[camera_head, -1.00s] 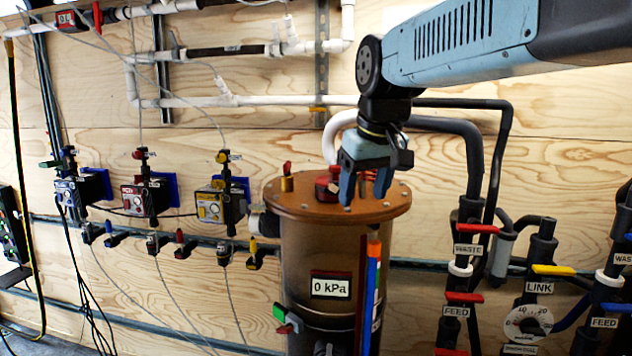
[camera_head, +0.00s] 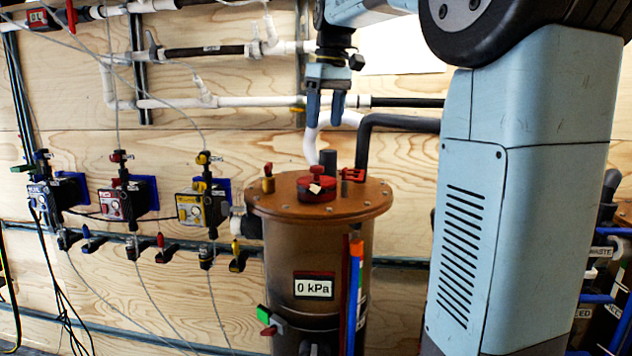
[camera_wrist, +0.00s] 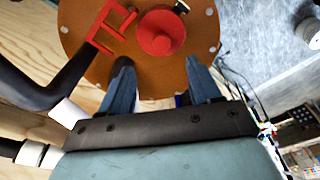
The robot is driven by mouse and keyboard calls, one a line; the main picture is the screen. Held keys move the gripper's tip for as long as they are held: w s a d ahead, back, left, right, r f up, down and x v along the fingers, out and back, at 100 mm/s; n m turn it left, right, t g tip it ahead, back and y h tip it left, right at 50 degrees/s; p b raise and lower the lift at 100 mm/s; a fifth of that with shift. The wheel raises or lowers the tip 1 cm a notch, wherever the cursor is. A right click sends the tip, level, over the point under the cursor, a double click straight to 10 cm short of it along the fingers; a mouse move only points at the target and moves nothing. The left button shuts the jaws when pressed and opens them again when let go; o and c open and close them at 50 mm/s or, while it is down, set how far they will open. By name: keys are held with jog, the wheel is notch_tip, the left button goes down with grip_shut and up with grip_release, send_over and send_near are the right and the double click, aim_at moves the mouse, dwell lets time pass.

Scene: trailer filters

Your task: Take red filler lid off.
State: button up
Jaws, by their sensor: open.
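The red filler lid (camera_head: 317,188) sits on the orange-brown top plate (camera_head: 345,207) of the upright filter vessel (camera_head: 285,250). It is a round red disc with a red knob on top and a small white tag. My gripper (camera_head: 326,122) is above the lid, pointing down, open and empty, with clear space between its fingers and the lid. In the wrist view the lid (camera_wrist: 160,32) lies beyond the fingertips of my gripper (camera_wrist: 160,70), near the far part of the plate.
A red bracket (camera_head: 353,175) and a brass valve with a red cap (camera_head: 268,180) stand on the plate beside the lid. Pumps (camera_head: 195,207) line the wall at left.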

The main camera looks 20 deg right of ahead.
send_over(317, 166)
jog(key=s, duration=0.1)
jog(key=f, duration=0.6)
jog(key=shift+s+d+f, duration=0.15)
jog(key=shift+d+f, duration=0.2)
jog(key=shift+d, duration=0.05)
jog(key=shift+w+a+f, duration=0.1)
jog(key=shift+w+f, duration=0.1)
jog(key=shift+f, duration=0.65)
jog(key=shift+w+a+f, duration=0.15)
jog(key=shift+w+f, duration=0.1)
jog(key=shift+f, duration=0.6)
jog(key=shift+w+a+f, duration=0.1)
jog(key=shift+w+f, duration=0.1)
jog(key=shift+f, duration=0.65)
jog(key=shift+c, duration=0.4)
jog(key=c, duration=1)
jog(key=shift+r, duration=0.1)
